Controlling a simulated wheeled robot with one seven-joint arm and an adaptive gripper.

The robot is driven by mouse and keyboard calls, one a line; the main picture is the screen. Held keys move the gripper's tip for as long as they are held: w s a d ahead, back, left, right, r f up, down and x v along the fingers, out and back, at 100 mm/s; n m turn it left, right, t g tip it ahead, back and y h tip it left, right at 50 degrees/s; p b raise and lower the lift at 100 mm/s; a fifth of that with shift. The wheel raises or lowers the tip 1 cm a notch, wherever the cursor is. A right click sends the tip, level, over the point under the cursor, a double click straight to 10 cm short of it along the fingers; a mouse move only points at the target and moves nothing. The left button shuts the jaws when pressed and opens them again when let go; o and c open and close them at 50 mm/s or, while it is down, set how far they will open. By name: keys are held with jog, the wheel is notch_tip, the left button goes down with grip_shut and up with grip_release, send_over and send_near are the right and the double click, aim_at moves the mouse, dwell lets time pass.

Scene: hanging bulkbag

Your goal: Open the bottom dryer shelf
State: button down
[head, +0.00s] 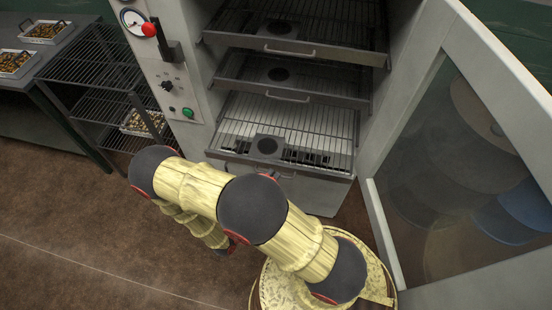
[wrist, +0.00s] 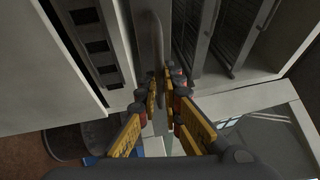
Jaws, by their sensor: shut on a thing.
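The bottom dryer shelf (head: 312,130) is a wire rack with a dark metal front, low in the open dryer in the head view. Its handle is mostly hidden there behind my arm. In the wrist view a slim grey handle bar (wrist: 158,38) runs up from between my fingers. My gripper (wrist: 166,85) is shut on this bar, with yellow and dark fingers on both sides of it. In the head view my gripper is hidden behind my arm at the shelf front. I cannot tell how far out the shelf is.
The dryer door (head: 460,130) stands open at the right, with a glass pane. Two upper shelves with handles, the top one (head: 300,48) and the middle one (head: 300,97), sit above. A wire rack (head: 95,85) stands at the left. Brown floor at lower left is clear.

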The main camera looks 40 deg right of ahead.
jog(key=s+a+p, duration=0.1)
jog(key=s+a, duration=0.3)
jog(key=a, duration=0.1)
jog(key=shift+s+a, duration=0.25)
jog(key=shift+s, duration=0.15)
jog(key=shift+f, duration=0.1)
jog(key=c, duration=2)
grip_release()
jog(key=shift+o, duration=0.2)
jog(key=v, duration=1.2)
jog(key=shift+w, duration=0.1)
